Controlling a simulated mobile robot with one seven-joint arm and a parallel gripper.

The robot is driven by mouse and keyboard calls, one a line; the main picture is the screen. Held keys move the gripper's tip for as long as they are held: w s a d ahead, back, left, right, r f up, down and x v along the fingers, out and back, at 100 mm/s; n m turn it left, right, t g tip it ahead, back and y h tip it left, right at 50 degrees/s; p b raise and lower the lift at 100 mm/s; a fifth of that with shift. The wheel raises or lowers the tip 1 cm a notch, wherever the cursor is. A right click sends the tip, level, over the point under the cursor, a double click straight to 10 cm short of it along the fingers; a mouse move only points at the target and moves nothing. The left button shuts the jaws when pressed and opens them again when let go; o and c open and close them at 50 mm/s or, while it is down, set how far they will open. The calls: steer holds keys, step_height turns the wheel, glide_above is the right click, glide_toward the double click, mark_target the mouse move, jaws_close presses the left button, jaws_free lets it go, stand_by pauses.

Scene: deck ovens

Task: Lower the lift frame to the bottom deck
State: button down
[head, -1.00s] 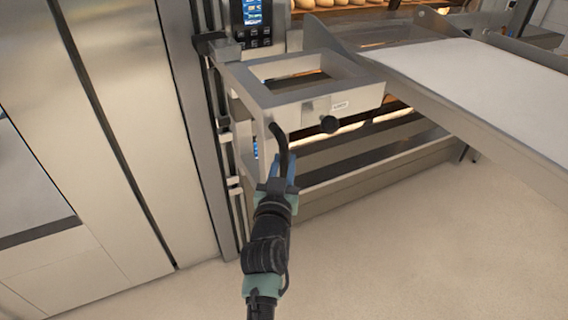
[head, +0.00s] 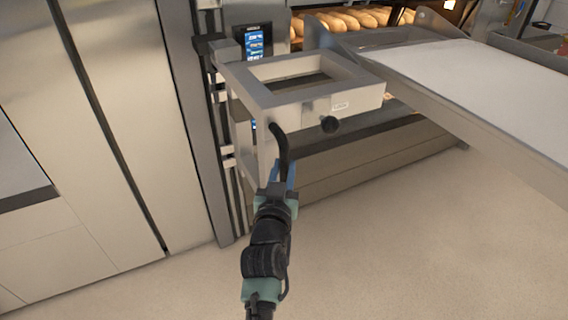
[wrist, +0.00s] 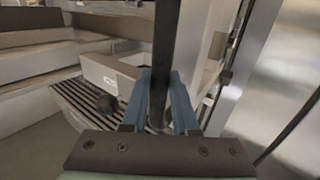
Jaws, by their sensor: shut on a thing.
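The lift frame (head: 310,95) is a grey metal frame with a rectangular opening, mounted beside a vertical rail (head: 222,130) in front of the oven. In the wrist view the handle (wrist: 165,45) stands upright between the two fingers and hides part of the view behind.
The deck oven shows bread loaves (head: 350,20) in a lit upper deck and a control display (head: 257,45). A white-topped loader board (head: 480,70) extends to the right of the frame. Tall metal panels (head: 120,120) stand at the left. The floor (head: 400,250) in front is clear.

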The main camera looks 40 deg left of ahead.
step_height(320, 180, down, 44)
steer(key=b, duration=4.1)
steer(key=shift+a, duration=0.15)
steer(key=shift+w+r, duration=0.1)
steer(key=shift+r, duration=0.2)
steer(key=c, duration=1)
jaws_free()
steer(key=o, duration=0.3)
steer(key=shift+f, duration=0.3)
